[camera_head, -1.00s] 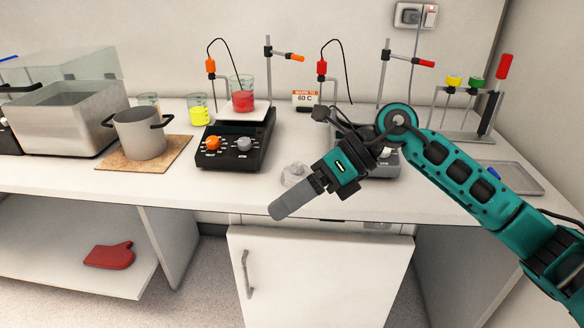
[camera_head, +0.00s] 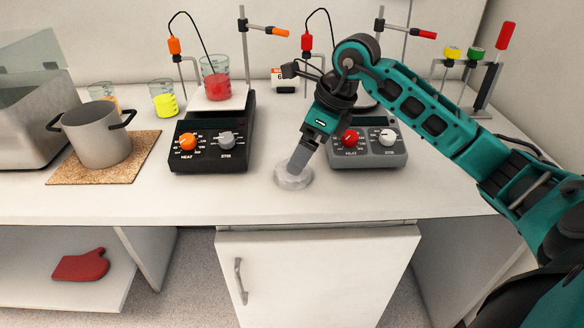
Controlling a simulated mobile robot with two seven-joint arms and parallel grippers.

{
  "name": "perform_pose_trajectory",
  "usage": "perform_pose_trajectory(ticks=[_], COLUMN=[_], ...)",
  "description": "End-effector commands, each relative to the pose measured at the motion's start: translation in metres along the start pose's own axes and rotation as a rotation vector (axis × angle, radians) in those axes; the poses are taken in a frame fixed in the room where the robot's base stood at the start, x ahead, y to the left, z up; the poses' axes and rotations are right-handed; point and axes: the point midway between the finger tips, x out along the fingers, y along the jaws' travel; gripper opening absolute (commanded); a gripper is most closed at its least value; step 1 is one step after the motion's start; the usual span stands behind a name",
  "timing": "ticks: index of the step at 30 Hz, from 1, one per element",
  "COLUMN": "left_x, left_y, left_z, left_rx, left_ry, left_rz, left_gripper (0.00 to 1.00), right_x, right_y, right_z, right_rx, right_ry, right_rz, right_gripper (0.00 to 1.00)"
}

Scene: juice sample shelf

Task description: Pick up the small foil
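The small foil (camera_head: 291,181) is a round silvery piece lying on the white bench between the two hotplates. My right gripper (camera_head: 297,170) comes down from above, with its grey fingertips over the foil and appearing to reach it. The fingers are seen edge-on as one bar, so the gap between them is hidden. I cannot tell whether they touch or hold the foil. My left gripper is not in view.
A black hotplate (camera_head: 210,147) bearing a red-filled beaker (camera_head: 215,82) stands left of the foil. A grey hotplate (camera_head: 370,155) stands right. A metal pot (camera_head: 97,145) sits on a cork mat (camera_head: 65,172). Bench (camera_head: 240,205) in front of the foil is clear.

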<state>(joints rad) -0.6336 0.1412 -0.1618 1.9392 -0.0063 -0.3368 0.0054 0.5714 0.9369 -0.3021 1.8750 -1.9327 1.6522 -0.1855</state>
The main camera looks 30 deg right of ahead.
Motion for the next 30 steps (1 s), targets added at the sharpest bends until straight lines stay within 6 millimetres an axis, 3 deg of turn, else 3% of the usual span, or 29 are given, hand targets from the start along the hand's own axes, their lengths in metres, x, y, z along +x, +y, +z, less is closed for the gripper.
perform_pose_trajectory(ticks=[13,22,30], left_x=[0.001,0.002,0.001], left_y=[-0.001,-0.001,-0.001], left_z=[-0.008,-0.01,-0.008], left_rx=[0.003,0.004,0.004], left_ry=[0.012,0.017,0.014], left_rz=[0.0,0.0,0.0], left_gripper=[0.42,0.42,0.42], right_x=[0.051,0.056,0.056], right_y=[-0.004,-0.004,-0.004], right_z=[0.007,0.007,0.007], right_rx=[0.001,0.0,0.0], right_ry=[-0.001,-0.001,-0.001], right_rz=[0.001,-0.001,-0.001], right_gripper=[1.0,1.0,0.74])
